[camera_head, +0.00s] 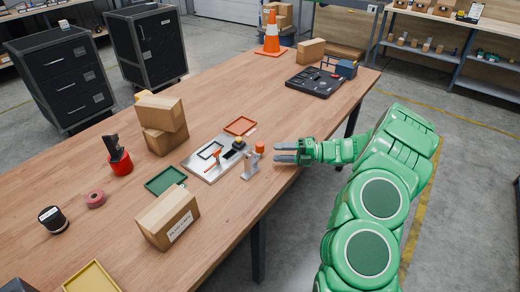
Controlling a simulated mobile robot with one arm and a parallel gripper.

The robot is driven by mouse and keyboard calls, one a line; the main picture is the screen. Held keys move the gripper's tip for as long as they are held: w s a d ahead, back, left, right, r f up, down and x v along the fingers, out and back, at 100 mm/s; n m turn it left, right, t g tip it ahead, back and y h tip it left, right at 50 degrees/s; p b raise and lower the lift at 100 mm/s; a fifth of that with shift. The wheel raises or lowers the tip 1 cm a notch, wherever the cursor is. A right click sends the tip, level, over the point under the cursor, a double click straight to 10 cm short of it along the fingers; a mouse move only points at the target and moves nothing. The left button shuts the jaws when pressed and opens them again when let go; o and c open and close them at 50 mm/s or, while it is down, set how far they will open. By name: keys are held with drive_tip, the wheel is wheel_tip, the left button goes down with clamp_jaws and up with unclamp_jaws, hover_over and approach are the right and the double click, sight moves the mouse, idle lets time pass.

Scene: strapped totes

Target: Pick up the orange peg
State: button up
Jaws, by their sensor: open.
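An orange peg-like piece (214,155) stands on the light metal plate (206,173), near a black square outline. A second orange piece, a short cylinder (259,147), sits on top of a small grey stand (250,166) at the plate's right edge. I cannot tell for sure which of the two is the peg. My gripper (278,152) is at the table's right edge, its fingers pointing left. It is open and empty, with its tips a little to the right of the orange cylinder and apart from it.
An orange-red tray (240,125) lies behind the plate and a green tray (165,181) left of it. A cardboard box (168,217) stands in front, with stacked boxes (160,113) behind left. The wooden tabletop (262,100) is clear toward the black case (314,82).

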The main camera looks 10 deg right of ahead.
sight(260, 148)
drive_tip(key=t, duration=0.1)
drive_tip(key=w+t+h, duration=0.1)
drive_tip(key=w+r+n+t, duration=0.1)
drive_tip(key=shift+w+d+t, duration=0.25)
drive_tip(key=shift+d+t, duration=0.15)
drive_tip(key=shift+w+d+r+n+t+h, duration=0.15)
drive_tip(key=shift+w+d+n+t+h, duration=0.15)
drive_tip(key=shift+w+n+t+h, duration=0.5)
drive_tip(key=shift+w+d+r+n+t+h, duration=0.15)
drive_tip(key=shift+n+t+h, duration=0.15)
drive_tip(key=shift+t+h, duration=0.6)
drive_tip(key=shift+n+t+h, duration=0.5)
drive_tip(key=shift+n+h, duration=0.1)
drive_tip(key=shift+h, duration=0.1)
drive_tip(key=shift+s+a+f+n+h, duration=0.25)
drive_tip(key=shift+s+a+n+h, duration=0.2)
drive_tip(key=shift+n+h, duration=0.25)
drive_tip(key=s+a+n, duration=0.1)
drive_tip(key=s+a+n+h, duration=0.1)
drive_tip(key=s+a+n, duration=0.1)
drive_tip(key=shift+s+a+f+g+h, duration=0.1)
drive_tip(key=shift+s+f+g+h, duration=0.05)
drive_tip(key=shift+f+g+h, duration=0.15)
drive_tip(key=shift+x, duration=3.9)
drive_tip(key=shift+r, duration=0.15)
drive_tip(key=shift+c, duration=0.3)
